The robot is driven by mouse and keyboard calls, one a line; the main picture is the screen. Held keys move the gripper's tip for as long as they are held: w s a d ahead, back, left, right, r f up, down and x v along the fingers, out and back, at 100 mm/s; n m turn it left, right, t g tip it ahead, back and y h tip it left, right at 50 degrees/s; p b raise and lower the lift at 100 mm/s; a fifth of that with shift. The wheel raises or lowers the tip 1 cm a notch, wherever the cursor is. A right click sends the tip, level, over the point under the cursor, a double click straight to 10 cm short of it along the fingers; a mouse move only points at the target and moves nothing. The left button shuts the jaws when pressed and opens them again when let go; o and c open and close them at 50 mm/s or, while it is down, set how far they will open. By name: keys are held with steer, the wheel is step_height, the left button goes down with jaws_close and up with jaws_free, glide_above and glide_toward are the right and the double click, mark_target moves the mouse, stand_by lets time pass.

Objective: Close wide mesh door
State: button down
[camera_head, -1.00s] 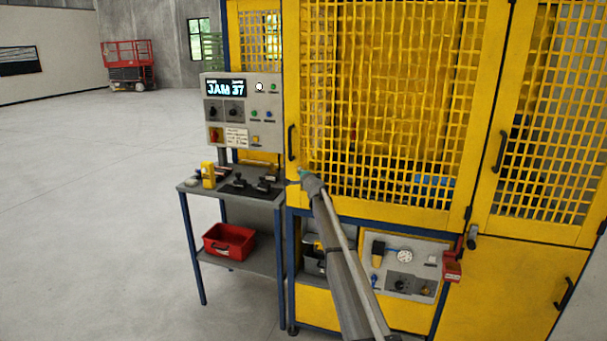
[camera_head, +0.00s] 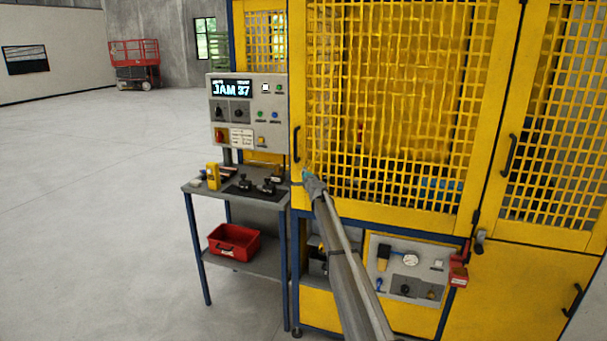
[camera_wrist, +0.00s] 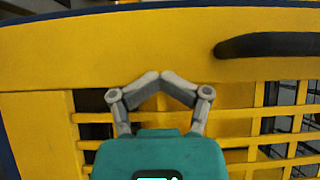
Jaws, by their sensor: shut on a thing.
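The wide mesh door (camera_head: 400,208) is a yellow framed panel with a mesh window on the machine's front, with a black handle (camera_head: 296,144) on its left stile. In the head view it looks nearly in line with the machine front; I cannot tell whether a small gap is left. My gripper (camera_head: 306,174) is at the left stile, just below the handle. In the wrist view, the fingertips of my gripper (camera_wrist: 161,76) come together against the door's yellow frame (camera_wrist: 60,65), with the handle (camera_wrist: 270,44) to the upper right. The contact itself is partly hidden.
A narrower mesh door (camera_head: 545,215) stands to the right. At left are a control panel (camera_head: 248,110) reading JAM 37 and a small table (camera_head: 240,200) with tools and a red bin (camera_head: 233,243). The floor at left is clear.

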steer(key=s+a, duration=0.4)
steer(key=s, duration=0.8)
steer(key=shift+s+a+r, duration=0.3)
steer(key=shift+a+r, duration=0.1)
steer(key=shift+r, duration=0.05)
steer(key=s+d+f+n+g+y, duration=0.1)
steer(key=s+f+n+g, duration=0.25)
steer(key=s, duration=0.65)
steer(key=s+d+f+n+g+y, duration=0.1)
steer(key=s+d+f+n+g, duration=0.15)
steer(key=s+n, duration=0.45)
steer(key=s+f+n+g+y, duration=0.1)
steer(key=s+f+n+g, duration=0.2)
steer(key=s, duration=0.9)
steer(key=s+d+f+g+h, duration=0.2)
steer(key=s+d, duration=0.3)
steer(key=s, duration=0.5)
steer(key=s+d+f+g+h, duration=0.3)
steer(key=s+d, duration=0.3)
steer(key=s, duration=0.3)
steer(key=s+d+f+n+g+h, duration=0.1)
steer(key=s+d+f+g+h, duration=0.2)
steer(key=s, duration=0.7)
steer(key=d+f, duration=0.1)
steer(key=d, duration=0.1)
steer(key=shift+s+d+f, duration=0.3)
steer(key=shift+f, duration=0.1)
